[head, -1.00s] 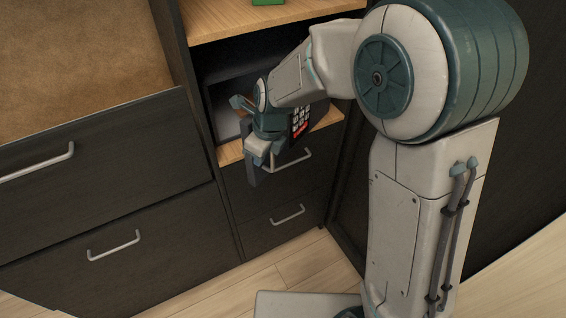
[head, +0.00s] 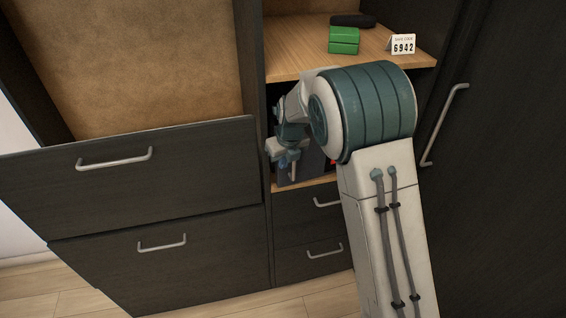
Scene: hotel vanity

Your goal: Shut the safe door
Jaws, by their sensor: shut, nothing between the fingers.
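The safe stands in the cubby under the wooden shelf, largely hidden by my arm. A dark grey panel of its door (head: 314,165) shows low between my gripper and my forearm. A small red patch of its keypad shows at my forearm's edge. My gripper (head: 291,166) is shut and empty, pointing down in front of the cubby's left part, at or very near the door. I cannot tell whether it touches the door. The door's angle and any gap at its edge are hidden.
Drawers with metal handles (head: 162,243) lie left and below. A tall dark door (head: 500,150) stands at right.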

